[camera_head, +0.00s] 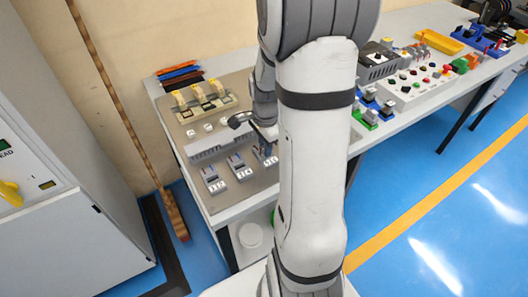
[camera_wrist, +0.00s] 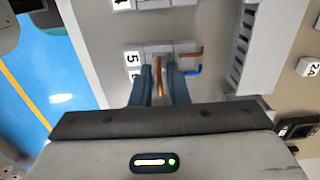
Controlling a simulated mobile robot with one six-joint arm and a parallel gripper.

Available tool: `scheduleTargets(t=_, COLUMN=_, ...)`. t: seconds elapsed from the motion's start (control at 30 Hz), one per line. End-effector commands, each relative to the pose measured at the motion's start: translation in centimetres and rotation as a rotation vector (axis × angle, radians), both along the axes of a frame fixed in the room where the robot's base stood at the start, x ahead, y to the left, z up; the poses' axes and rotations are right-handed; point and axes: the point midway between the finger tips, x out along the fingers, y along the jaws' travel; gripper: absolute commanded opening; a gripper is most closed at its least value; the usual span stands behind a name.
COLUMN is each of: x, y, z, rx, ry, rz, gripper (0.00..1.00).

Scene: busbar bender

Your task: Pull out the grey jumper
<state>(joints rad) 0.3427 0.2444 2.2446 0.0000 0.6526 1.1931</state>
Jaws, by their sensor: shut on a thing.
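My gripper (camera_wrist: 159,88) is shut, its two blue-grey fingers a little apart with a thin jumper (camera_wrist: 159,78) between them. The strip that shows there looks orange-brown. I cannot make out a separate grey jumper; the fingers may hide it. The fingertips are at a pale terminal block (camera_wrist: 158,50) with labels 5 and 6. A brown-red jumper (camera_wrist: 189,52) and a blue jumper (camera_wrist: 190,71) stick out beside the right finger. In the head view, my arm hides most of the gripper, which is low over the panel (camera_head: 213,207).
Several small terminal blocks (camera_head: 214,181) stand along the panel's front. A slotted grey duct (camera_wrist: 241,45) runs to the right in the wrist view. Yellow-handled parts (camera_head: 200,97) and coloured strips (camera_head: 178,72) lie behind. A grey cabinet (camera_head: 70,200) stands left of the bench.

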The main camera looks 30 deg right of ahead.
Motion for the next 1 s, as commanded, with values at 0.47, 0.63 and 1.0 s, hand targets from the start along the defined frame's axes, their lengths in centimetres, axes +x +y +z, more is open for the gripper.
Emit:
scheduleTargets(t=0.47, x=0.0, y=0.0, z=0.9, rx=-0.001, ry=-0.002, rz=0.0, gripper=0.0)
scheduleTargets(t=0.63, x=0.0, y=0.0, z=1.4, rx=0.0, ry=-0.001, rz=0.0, gripper=0.0)
scheduleTargets(t=1.0, x=0.0, y=0.0, z=2.4, rx=0.0, ry=0.0, rz=-0.001, gripper=0.0)
